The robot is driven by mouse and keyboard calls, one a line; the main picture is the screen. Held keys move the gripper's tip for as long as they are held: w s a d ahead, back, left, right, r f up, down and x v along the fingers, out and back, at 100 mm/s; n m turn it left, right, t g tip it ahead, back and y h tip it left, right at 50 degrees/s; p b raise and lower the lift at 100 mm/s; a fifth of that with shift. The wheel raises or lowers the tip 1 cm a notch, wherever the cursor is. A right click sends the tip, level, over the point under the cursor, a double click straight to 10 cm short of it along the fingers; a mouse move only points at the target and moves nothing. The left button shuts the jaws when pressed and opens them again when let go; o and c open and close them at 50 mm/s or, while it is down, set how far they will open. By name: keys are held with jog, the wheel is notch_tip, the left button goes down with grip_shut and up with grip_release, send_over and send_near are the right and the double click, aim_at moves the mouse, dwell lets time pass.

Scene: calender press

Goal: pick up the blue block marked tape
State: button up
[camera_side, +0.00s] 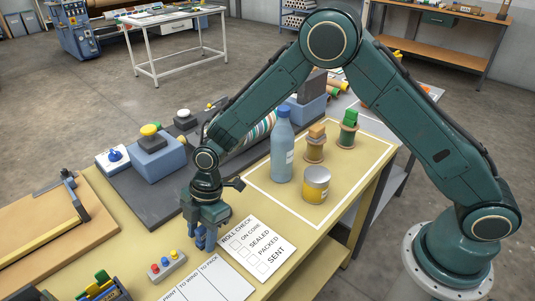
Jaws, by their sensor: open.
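My gripper (202,238) points down over the near part of the yellow table, left of the "ROLL CHECK" card. A small dark blue shape (200,237) shows at its fingertips. I cannot tell whether this is a blue block between the fingers or the fingers themselves. No mark reading "tape" is legible anywhere. The gripper is open, and its body hides the table just behind it.
A blue bottle (282,150), a yellow-labelled can (316,186) and spools topped by an orange block (317,131) and a green block (350,117) stand right. A button box (166,266), cards (257,248) and button stations (158,157) surround the gripper.

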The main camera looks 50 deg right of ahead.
aim_at(200, 229)
dwell(0.5)
grip_shut()
jog(key=shift+r, duration=0.1)
notch_tip(200, 229, up, 20)
dwell(0.8)
dwell(0.4)
